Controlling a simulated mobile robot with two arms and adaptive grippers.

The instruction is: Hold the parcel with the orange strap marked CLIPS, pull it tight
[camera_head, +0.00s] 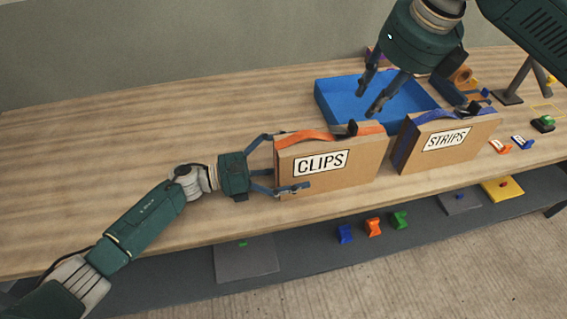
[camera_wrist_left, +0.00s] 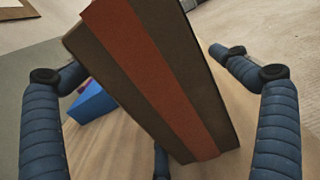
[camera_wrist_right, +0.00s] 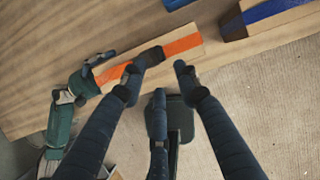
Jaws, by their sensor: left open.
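The CLIPS parcel (camera_head: 345,178) is a brown box standing upright on the table, label facing front. Its orange strap (camera_head: 302,136) runs over the top, with a black buckle (camera_head: 347,129); the strap also runs down the end face in the left wrist view (camera_wrist_left: 150,75). My left gripper (camera_head: 279,164) is open around the parcel's left end, fingers on both sides; a gap shows at one finger. My right gripper (camera_head: 372,93) is open and empty, raised near the parcel's right end. In the right wrist view the strap (camera_wrist_right: 182,45) lies beyond its fingers (camera_wrist_right: 160,72).
The STRIPS parcel (camera_head: 430,158) with a blue strap stands close to the right. A blue tray (camera_head: 335,97) lies behind the parcels. Small coloured clips (camera_head: 373,227) sit on the lower shelf. The table's left part (camera_head: 90,165) is clear.

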